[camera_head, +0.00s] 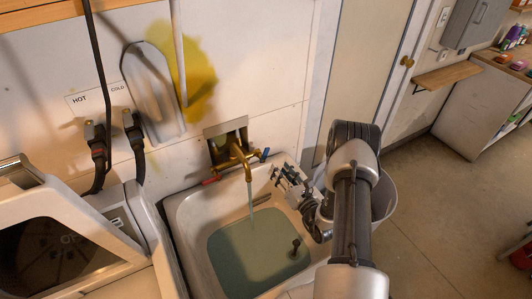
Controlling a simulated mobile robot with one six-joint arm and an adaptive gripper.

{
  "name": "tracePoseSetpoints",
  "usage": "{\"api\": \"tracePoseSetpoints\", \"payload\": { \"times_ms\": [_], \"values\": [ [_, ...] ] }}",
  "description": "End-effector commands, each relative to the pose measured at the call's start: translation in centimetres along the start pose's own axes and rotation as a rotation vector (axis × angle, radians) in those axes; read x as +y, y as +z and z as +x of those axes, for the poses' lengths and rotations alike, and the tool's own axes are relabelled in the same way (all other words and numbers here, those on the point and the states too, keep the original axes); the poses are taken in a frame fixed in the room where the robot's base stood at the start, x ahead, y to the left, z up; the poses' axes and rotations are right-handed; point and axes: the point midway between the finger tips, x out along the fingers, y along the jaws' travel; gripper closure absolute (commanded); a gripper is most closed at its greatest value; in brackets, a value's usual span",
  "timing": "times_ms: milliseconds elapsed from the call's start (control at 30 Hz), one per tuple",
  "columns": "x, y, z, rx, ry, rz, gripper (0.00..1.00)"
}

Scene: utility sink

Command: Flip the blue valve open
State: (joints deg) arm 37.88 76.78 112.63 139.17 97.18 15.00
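The blue valve handle (265,154) is on the right side of the brass faucet (238,152), which is mounted on the wall above the sink. A red valve handle (210,181) is on the faucet's left side. A thin stream of water (252,208) falls from the spout into the sink. My gripper (281,174) is just below and to the right of the blue handle in the picture, over the sink's right rim. A gap shows between it and the handle. Its fingers are small and partly overlap, so their opening is unclear. I see nothing held in it.
The white sink (184,222) holds greenish water, with a dark upright piece (295,246) in it. A white washing machine (110,225) stands at left, with hoses (98,150) above. A pale bucket (386,196) is partly hidden behind my arm.

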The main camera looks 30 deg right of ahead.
Motion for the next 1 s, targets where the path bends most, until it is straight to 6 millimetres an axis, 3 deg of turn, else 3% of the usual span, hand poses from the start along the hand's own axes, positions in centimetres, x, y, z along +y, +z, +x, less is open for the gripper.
{"api": "tracePoseSetpoints", "payload": {
  "times_ms": [300, 500, 700, 1000],
  "values": [
    [0.1, -0.1, 7.1, -0.001, 0.005, -0.004, 0.62],
    [0.0, -0.1, 10.2, 0.0, 0.002, -0.001, 0.62],
    [0.1, 0.0, 11.6, 0.0, 0.002, -0.001, 0.62],
    [0.0, 0.0, 11.7, 0.001, 0.001, 0.0, 0.63]
  ]
}}
